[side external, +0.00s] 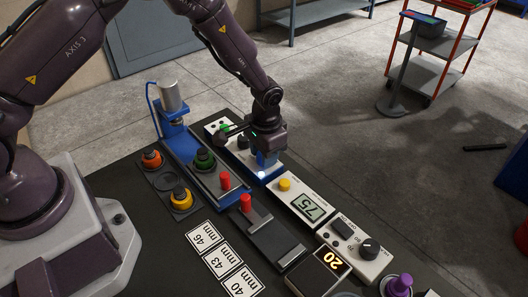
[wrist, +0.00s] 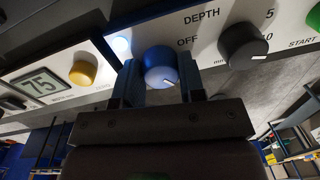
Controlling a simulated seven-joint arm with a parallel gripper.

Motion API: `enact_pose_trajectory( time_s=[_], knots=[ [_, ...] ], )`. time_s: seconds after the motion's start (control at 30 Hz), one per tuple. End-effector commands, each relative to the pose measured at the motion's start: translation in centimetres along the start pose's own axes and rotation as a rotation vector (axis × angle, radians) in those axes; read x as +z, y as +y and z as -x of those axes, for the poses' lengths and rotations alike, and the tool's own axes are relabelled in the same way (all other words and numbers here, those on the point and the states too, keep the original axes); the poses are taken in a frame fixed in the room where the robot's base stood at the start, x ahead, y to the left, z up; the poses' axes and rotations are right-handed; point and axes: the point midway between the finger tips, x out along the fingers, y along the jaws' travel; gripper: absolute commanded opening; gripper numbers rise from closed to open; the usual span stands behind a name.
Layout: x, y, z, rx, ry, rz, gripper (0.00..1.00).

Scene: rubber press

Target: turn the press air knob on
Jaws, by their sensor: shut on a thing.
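The blue knob (wrist: 161,67) sits on the white press panel (wrist: 205,17). My gripper (wrist: 160,88) is shut on it, with one finger on each side. A white pointer mark shows on the knob's lower right. The word OFF is printed to the knob's upper right; any ON label is hidden. A pale blue lamp (wrist: 121,45) glows on the panel left of the knob. In the side view my gripper (side external: 266,160) is down at the panel and hides the knob; the glowing lamp (side external: 261,174) shows just below the fingers.
A black depth knob (wrist: 243,46) and a green start button (wrist: 314,17) are right of the blue knob. A yellow button (side external: 284,184) and a display reading 75 (side external: 310,207) stand beside the panel. The blue press (side external: 173,118) with its cylinder stands behind, left of my gripper.

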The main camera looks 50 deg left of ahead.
Motion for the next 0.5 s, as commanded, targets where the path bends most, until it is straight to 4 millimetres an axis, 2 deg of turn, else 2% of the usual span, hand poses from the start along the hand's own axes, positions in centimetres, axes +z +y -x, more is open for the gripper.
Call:
enact_pose_trajectory(
  time_s=[0.5],
  knots=[
    [0.04,-0.01,0.08,-0.001,0.005,-0.107,0.13]
  ],
)
